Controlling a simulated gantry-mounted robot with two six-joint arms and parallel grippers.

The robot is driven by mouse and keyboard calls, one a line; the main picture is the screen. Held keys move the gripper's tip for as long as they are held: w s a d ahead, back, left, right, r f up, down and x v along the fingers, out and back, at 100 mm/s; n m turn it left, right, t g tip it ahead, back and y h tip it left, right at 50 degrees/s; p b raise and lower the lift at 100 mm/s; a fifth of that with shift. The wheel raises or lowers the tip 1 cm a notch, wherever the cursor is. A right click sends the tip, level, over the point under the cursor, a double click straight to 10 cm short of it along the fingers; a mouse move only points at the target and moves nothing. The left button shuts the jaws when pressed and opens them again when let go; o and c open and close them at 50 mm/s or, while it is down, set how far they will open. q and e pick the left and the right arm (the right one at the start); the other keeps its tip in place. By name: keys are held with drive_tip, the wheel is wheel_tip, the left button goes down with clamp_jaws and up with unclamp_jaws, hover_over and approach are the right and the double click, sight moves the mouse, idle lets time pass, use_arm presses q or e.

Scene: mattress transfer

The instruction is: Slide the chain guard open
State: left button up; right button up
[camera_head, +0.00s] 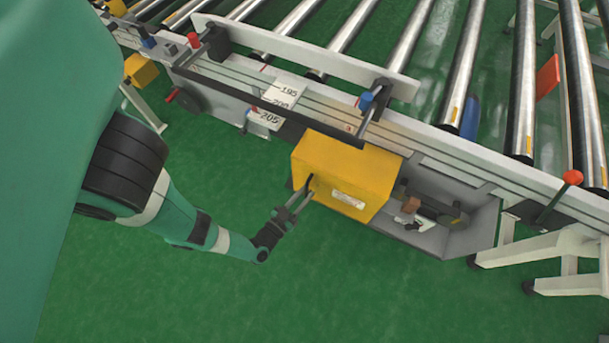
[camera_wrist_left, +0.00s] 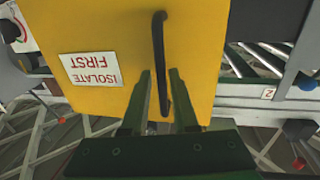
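The chain guard (camera_head: 345,170) is a yellow box cover on the side of the conveyor. It covers the left part of a grey housing (camera_head: 480,225); the right part of the housing is uncovered and shows a dark wheel and a brown block. In the left wrist view the guard (camera_wrist_left: 100,30) carries a black bar handle (camera_wrist_left: 159,45) and a label reading "ISOLATE FIRST". My left gripper (camera_head: 308,190) is at the guard's left end. Its fingers (camera_wrist_left: 161,72) stand apart, one on each side of the handle, with gaps showing. My right gripper is not in view.
The conveyor rail (camera_head: 440,165) and steel rollers (camera_head: 465,65) lie behind the guard. A scale plate (camera_head: 275,105) and a dark bar sit to its left. A red-knobbed lever (camera_head: 572,178) and white legs stand at right. Green floor in front is clear.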

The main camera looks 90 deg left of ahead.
use_arm(q)
drive_tip(key=shift+v, duration=1.75)
drive_tip(key=p+v, duration=0.1)
drive_tip(key=v, duration=0.5)
drive_tip(key=shift+s+d, duration=0.2)
drive_tip(key=shift+s, duration=0.15)
